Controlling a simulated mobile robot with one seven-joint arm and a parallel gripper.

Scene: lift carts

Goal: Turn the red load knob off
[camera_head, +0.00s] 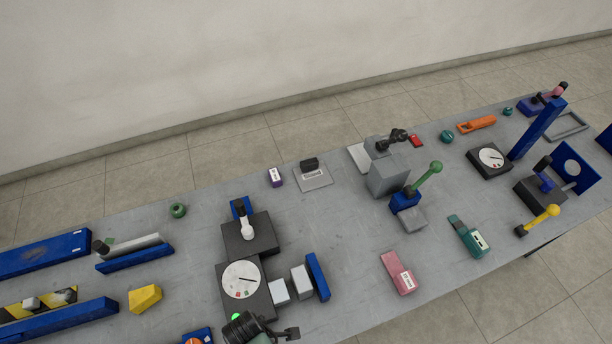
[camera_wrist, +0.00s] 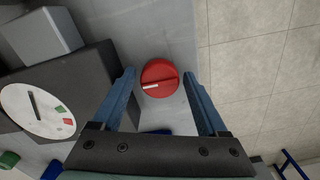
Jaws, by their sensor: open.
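The red load knob (camera_wrist: 159,80) is a round disc with a raised bar across it and a white mark pointing to the left in the wrist view. My gripper (camera_wrist: 159,75) is open, with one blue finger on each side of the knob. I see a gap between the knob and each finger, and cannot tell how far the fingertips are above it. In the head view, my dark wrist (camera_head: 245,328) is at the bottom edge, and I cannot make out the red knob there.
A dark box with a white dial (camera_wrist: 38,110) stands left of the knob in the wrist view. A grey block (camera_wrist: 42,35) is at the upper left. Tiled floor (camera_wrist: 255,70) lies past the table edge on the right. Other items crowd the table in the head view.

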